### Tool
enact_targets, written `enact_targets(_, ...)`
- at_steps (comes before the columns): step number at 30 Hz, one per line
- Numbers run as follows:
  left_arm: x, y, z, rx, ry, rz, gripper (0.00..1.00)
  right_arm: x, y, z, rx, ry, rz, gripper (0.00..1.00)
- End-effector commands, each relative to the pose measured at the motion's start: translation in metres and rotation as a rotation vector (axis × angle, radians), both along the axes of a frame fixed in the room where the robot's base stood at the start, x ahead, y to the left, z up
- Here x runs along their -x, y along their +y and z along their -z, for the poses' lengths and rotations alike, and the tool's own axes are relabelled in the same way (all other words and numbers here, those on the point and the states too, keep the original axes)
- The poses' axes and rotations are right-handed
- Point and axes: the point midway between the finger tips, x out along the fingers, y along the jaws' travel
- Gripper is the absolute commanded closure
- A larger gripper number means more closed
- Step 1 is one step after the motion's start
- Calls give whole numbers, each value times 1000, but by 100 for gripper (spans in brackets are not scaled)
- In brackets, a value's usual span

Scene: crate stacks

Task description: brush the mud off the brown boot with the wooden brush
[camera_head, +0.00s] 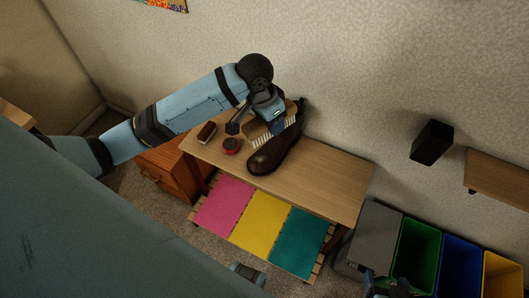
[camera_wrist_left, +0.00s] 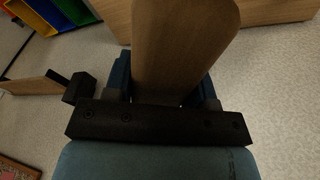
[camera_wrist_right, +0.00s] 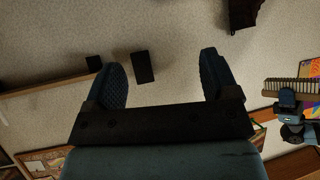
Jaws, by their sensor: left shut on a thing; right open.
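The brown boot (camera_head: 270,158) lies on the wooden bench top, toe toward the front; any mud on it is too small to make out. My left gripper (camera_head: 268,108) is shut on the wooden brush (camera_head: 262,130), above and beside the boot. Pale bristles show next to the boot's shaft; I cannot tell whether they touch it. The brush's wooden body (camera_wrist_left: 182,50) fills the space between the fingers in the left wrist view. The brush bristles (camera_wrist_right: 292,87) also show in the right wrist view. My right gripper (camera_wrist_right: 165,80) is open and empty, away from the bench.
Pink, yellow and teal mats (camera_head: 259,222) lie below. A grey cabinet (camera_head: 374,235) and coloured bins (camera_head: 417,245) stand right. The bench's right end is clear.

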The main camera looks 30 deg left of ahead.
Motion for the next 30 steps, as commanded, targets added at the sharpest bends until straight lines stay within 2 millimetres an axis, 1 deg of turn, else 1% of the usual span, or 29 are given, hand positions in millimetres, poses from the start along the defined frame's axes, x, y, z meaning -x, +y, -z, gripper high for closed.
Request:
enact_targets(1, -6, 0, 37, -33, -6, 114, 68, -1, 0, 21, -3, 4, 3, 20)
enact_targets(2, -9, 1, 52, -52, -12, 189, 68, -1, 0, 27, -5, 8, 3, 20)
enact_targets(3, -12, 1, 73, -74, -25, 288, 68, -1, 0, 35, -7, 16, 5, 20)
enact_targets(5, -17, 4, 102, -107, -46, 433, 68, -1, 1, 46, -10, 23, 9, 20)
enact_targets(6, -20, 6, 121, -125, -64, 524, 68, -2, 1, 52, -13, 25, 10, 20)
enact_targets(9, -25, 15, 162, -162, -108, 726, 68, -3, 1, 62, -19, 32, 15, 20)
enact_targets(12, -28, 24, 192, -186, -150, 881, 68, -6, 1, 66, -27, 28, 19, 20)
enact_targets(15, -30, 30, 211, -200, -183, 983, 68, -7, 2, 70, -32, 29, 23, 20)
enact_targets(18, -31, 34, 220, -205, -200, 1039, 68, -8, 2, 73, -34, 36, 24, 20)
enact_targets(25, -32, 34, 232, -206, -208, 1060, 68, -9, 5, 79, -40, 31, 25, 20)
enact_targets(30, -35, 33, 248, -206, -207, 1059, 68, -10, 9, 88, -41, 16, 18, 20)
